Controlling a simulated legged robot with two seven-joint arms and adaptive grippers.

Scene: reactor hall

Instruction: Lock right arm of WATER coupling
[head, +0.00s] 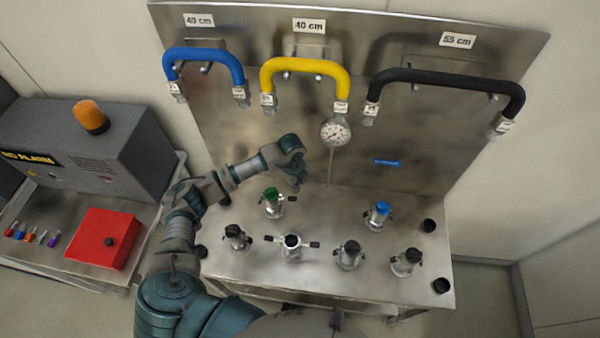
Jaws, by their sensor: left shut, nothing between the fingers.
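Several metal couplings stand on the steel table (330,210). I cannot read which one is marked WATER. One has a blue top (378,215), one a green top (272,204) with a short arm out to the right. The front coupling (291,245) has two black-tipped arms spread level to left and right. Black-topped couplings stand at the front left (236,238), front middle right (350,255) and front right (406,262); their arms look folded in. My left gripper (296,184) is shut and empty, above and slightly right of the green-topped coupling. My right gripper is out of view.
A steel back panel carries a blue hose (205,55), a yellow hose (305,66), a black hose (445,78) and a gauge (335,132). Black caps (429,226) sit at the table's right edge. At left are a red box (102,238) and a grey alarm unit (95,150).

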